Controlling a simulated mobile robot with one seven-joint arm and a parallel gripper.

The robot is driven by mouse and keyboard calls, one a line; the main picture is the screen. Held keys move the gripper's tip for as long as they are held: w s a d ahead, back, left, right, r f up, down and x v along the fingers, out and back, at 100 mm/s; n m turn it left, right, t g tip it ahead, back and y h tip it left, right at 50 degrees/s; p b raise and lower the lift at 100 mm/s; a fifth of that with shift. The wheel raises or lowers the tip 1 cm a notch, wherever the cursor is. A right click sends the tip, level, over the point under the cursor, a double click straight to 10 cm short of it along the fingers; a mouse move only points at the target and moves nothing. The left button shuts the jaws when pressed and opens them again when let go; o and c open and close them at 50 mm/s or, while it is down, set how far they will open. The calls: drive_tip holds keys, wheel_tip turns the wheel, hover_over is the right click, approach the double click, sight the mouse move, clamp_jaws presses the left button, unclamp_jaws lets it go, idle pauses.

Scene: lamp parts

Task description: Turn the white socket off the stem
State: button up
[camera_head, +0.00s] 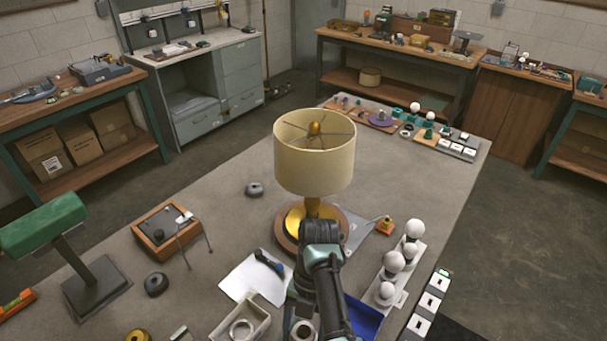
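A table lamp stands upright on the bench, with a cream drum shade (314,168), a brass stem (312,207) and a brass and wood base (287,240). A gold-coloured knob (314,128) shows inside the open top of the shade, where thin spokes meet. I cannot make out a white socket; the shade hides the upper stem. My arm reaches up from the bottom, and its dark end (320,233) is in front of the lamp's lower stem and base. The fingers are hidden, so I cannot tell whether they touch the lamp.
White bulbs (396,262) stand in a rack at the right. A white sheet (257,278), a bin (240,326) and a blue tray (362,318) lie near my arm. A green-topped stand (95,282) is at the left.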

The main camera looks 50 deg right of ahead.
sight(303, 338)
drive_tip(key=c, duration=0.8)
drive_tip(key=shift+r+p, duration=0.8)
drive_tip(key=shift+r, duration=0.05)
drive_tip(key=shift+r+p, duration=0.9)
drive_tip(key=shift+r, duration=0.05)
drive_tip(key=shift+r, duration=0.1)
drive_tip(key=shift+r+p, duration=1.9)
drive_tip(key=shift+p, duration=0.1)
